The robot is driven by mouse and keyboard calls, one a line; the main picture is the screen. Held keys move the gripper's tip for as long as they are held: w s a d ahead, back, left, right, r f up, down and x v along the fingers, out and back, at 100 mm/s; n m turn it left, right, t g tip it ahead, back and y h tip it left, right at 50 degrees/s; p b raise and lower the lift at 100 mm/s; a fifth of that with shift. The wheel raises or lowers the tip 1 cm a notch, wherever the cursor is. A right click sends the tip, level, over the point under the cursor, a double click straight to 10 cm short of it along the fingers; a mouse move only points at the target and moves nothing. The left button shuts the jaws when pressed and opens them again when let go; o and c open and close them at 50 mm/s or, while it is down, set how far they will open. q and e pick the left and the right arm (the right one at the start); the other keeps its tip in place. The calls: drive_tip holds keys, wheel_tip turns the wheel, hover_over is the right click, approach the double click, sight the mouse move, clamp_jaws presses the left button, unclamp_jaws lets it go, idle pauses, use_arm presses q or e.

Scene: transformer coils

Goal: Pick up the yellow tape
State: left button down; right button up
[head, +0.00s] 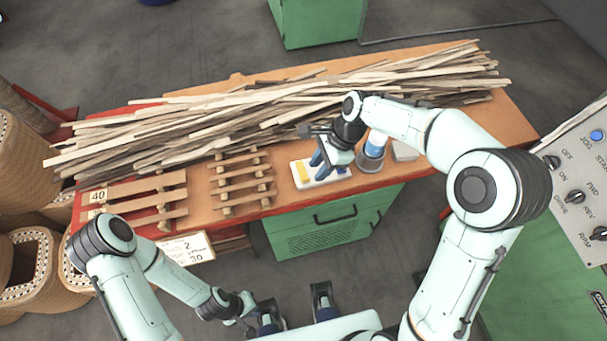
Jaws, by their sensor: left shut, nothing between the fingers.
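A small yellow block-like piece (304,173), which looks like the yellow tape, sits on the left part of a white holder (313,183) near the front edge of the table. My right gripper (325,170) is over the right part of the holder, just right of the yellow piece. Its dark blue fingers point down, and I cannot tell whether they are open or touch anything. My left gripper (268,322) is low at the bottom of the view, in front of the table and away from the tape. It is shut and empty.
A long pile of wooden strips (240,110) covers the back of the orange table (510,120). Wooden racks (240,180) stand left of the holder. A blue-and-grey cylinder (373,150) stands close to the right gripper. A control panel (580,180) is at the far right.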

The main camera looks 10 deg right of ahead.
sight(308, 179)
drive_tip(key=x, duration=0.5)
drive_tip(key=shift+w+a, duration=0.15)
drive_tip(key=shift+w, duration=0.1)
drive_tip(key=shift+c, duration=0.3)
clamp_jaws()
